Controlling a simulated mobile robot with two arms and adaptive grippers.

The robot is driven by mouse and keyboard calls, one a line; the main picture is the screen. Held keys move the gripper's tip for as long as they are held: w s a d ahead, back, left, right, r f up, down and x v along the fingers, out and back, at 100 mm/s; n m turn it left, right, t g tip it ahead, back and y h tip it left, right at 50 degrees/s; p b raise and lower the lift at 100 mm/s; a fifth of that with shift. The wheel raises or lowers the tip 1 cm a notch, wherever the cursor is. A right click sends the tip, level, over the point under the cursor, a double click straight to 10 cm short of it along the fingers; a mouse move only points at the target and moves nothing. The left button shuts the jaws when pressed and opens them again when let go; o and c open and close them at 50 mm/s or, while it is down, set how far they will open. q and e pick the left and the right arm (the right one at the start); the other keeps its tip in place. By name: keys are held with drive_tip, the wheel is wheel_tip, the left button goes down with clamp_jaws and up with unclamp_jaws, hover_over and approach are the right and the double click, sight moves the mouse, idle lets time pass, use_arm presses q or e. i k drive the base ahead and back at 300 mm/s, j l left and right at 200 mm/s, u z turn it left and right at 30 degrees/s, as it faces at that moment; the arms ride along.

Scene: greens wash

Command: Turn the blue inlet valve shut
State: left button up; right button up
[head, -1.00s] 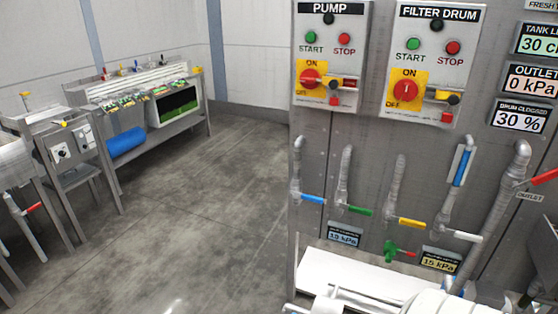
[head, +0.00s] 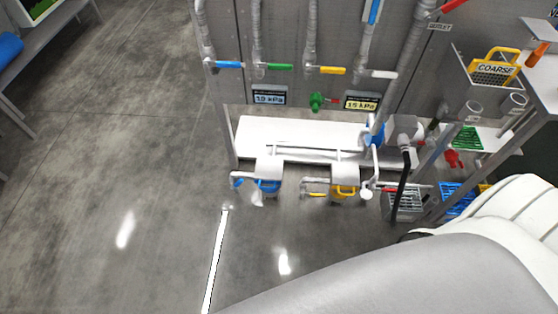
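Several blue parts show, and no label tells which one is the inlet valve. A blue lever handle (head: 228,64) lies level on the leftmost pipe of the grey panel. Another blue handle (head: 375,11) stands near upright at the top edge. Low down, under the white shelf, a blue handle (head: 238,183) sits beside a blue-topped fitting (head: 268,186); it is too small to read its position. Neither of my grippers is in view. A large white and grey part of my own body covers the lower right.
Green (head: 279,67), yellow (head: 332,70) and white (head: 384,74) levers share the panel. A white shelf (head: 300,135) juts out below. A yellow fitting (head: 344,191) sits under it. Crates and a COARSE bin (head: 494,68) stand right.

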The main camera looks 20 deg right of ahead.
sight(239, 180)
drive_tip(key=i+j+z, duration=0.25)
drive_tip(key=z, duration=0.15)
drive_tip(key=i+j+z, duration=0.15)
drive_tip(key=j+z, duration=0.25)
drive_tip(key=i+j+z, duration=0.1)
drive_tip(key=j+z, duration=0.7)
drive_tip(key=i+j, duration=0.05)
drive_tip(key=j, duration=0.05)
